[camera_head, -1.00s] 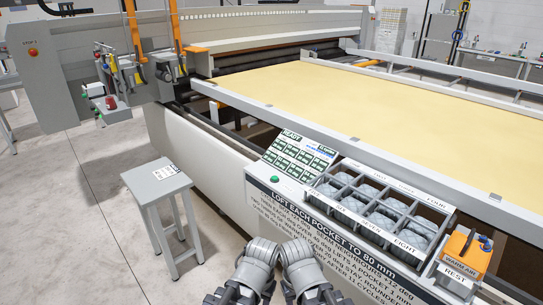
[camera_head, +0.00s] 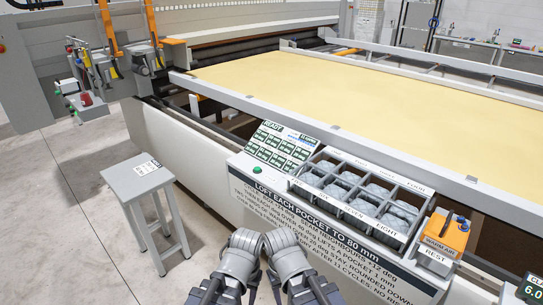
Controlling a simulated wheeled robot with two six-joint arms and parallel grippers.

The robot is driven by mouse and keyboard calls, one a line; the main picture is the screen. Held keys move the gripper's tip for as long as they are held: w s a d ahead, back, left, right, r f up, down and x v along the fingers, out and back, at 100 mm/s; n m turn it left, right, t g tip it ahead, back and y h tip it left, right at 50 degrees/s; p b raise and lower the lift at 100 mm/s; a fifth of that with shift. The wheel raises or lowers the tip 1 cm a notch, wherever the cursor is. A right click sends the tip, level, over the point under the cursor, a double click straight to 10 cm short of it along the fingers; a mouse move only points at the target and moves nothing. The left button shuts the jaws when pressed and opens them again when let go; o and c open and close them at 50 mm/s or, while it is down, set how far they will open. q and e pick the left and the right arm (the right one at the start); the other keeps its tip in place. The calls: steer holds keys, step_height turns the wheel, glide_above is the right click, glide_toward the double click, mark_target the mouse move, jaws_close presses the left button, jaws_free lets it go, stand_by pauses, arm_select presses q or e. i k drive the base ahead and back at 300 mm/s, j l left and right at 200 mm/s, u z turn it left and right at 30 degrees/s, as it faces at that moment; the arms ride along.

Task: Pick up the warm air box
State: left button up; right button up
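Grey arm links show there, but neither gripper's fingers can be made out. Nothing of mine touches the box.
A divided tray (camera_head: 290,187) with several grey padded pockets stands left of the box. A control panel (camera_head: 277,148) with a green button is beyond it. A grey stool (camera_head: 124,182) stands on the floor at left. A dark display (camera_head: 533,289) shows at the lower right corner.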

mark_target(442, 233)
steer(key=i+j+z, duration=0.25)
steer(key=i, duration=0.2)
steer(key=i+j+z, duration=0.25)
steer(key=i, duration=0.25)
steer(key=z, duration=1.75)
steer(key=k+l+z, duration=0.15)
steer(key=z, duration=0.3)
steer(key=k+l+z, duration=0.25)
steer(key=z, duration=0.2)
steer(key=k, duration=0.05)
